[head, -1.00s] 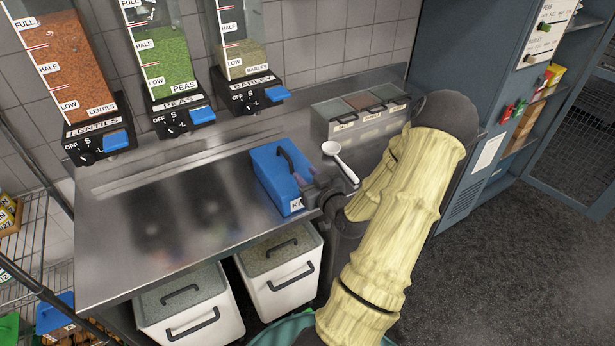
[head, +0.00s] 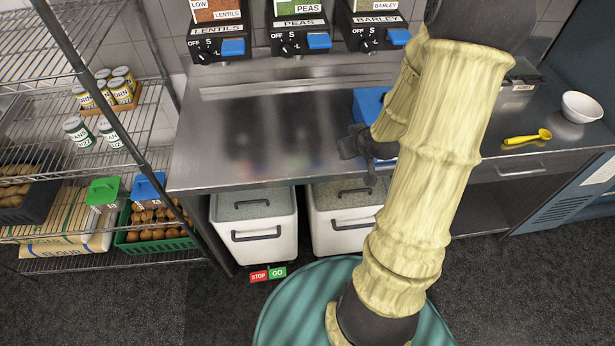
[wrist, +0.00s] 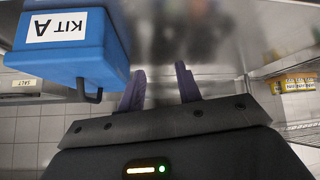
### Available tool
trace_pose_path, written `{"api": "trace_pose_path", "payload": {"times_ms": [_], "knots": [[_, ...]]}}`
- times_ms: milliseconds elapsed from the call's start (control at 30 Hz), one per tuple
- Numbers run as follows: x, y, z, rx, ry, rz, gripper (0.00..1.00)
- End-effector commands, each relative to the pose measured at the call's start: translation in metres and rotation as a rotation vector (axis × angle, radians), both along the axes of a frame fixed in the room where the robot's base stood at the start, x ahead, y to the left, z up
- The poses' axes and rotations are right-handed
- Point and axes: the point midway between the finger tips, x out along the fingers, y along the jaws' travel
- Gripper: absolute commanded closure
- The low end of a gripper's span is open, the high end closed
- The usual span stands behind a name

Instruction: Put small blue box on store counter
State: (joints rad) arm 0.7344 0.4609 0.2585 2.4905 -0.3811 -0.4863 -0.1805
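A blue box with a dark handle, labelled KIT A in the wrist view (wrist: 66,42), stands on the metal counter (head: 225,160). In the head view this KIT A box (head: 369,103) is partly hidden behind my arm. My gripper (head: 356,146) is over the counter's front part, just left of the box. In the wrist view my gripper (wrist: 161,85) has its two purple fingers apart with nothing between them, and the box is beside them, outside the gap. Another small blue box (head: 148,187) with a handle sits on the wire shelf at left, beside a green one (head: 103,192).
The left half of the counter is bare. A wire rack (head: 90,150) with cans and crates stands at left. Two white bins (head: 252,232) are under the counter. A yellow spoon (head: 527,138) and a white bowl (head: 582,107) lie at right. Dispensers hang above.

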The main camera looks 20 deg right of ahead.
Motion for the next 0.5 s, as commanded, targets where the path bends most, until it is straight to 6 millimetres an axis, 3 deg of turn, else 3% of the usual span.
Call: {"api": "trace_pose_path", "payload": {"times_ms": [33,267,500], "knots": [[-0.002,0.015,0.006,-0.009,0.04,0.013,0.66],[-0.031,0.072,0.028,-0.007,0.226,0.001,0.66],[-0.078,0.132,0.055,0.039,0.388,-0.019,0.66]]}}
